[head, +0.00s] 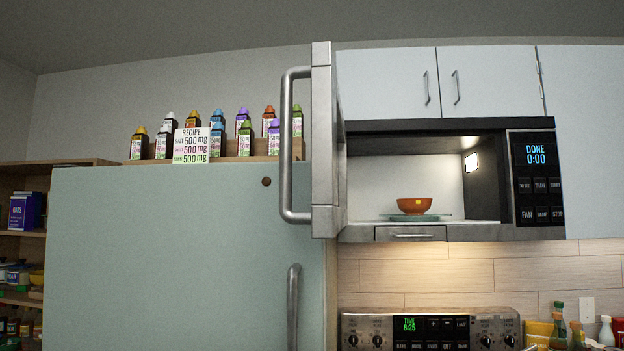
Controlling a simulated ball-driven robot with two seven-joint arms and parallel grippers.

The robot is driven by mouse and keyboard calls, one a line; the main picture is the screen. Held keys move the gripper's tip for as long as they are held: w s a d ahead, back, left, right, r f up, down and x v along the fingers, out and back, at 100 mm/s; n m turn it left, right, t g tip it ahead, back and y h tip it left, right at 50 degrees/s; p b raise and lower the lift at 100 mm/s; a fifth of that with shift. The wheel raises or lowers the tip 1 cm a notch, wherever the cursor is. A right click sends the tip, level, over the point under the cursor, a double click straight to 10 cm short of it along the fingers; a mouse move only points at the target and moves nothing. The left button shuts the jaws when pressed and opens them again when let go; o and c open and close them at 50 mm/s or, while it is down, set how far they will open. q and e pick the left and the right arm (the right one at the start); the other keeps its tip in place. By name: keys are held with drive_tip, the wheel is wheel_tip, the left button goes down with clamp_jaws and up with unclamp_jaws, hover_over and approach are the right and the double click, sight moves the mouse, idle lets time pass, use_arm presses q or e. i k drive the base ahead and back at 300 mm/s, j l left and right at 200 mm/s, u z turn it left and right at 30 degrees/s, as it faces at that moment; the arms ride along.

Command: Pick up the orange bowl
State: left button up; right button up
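The orange bowl (414,206) stands upright on a glass turntable plate (416,217) inside the lit microwave (485,208). A small yellow patch shows on the front of the bowl. The microwave door (323,140) is swung open at the left of the opening, with its long handle (287,145) facing left. The display reads DONE 0:00. Neither of my grippers shows in the head view.
A pale green fridge (180,260) stands at the left, with a recipe sign (191,146) and several bottles on top. Below the microwave is a stove control panel (430,332). Wall cabinets (390,84) hang above. Several bottles (559,325) stand at the lower right.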

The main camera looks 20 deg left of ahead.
sight(411, 205)
drive_tip(key=j+z, duration=0.2)
drive_tip(key=j, duration=1.15)
drive_tip(key=l, duration=0.9)
drive_tip(key=i+l+z, duration=0.3)
drive_tip(key=i, duration=0.25)
drive_tip(key=i+l+z, duration=0.1)
drive_tip(key=i+z, duration=0.2)
drive_tip(key=i, duration=0.3)
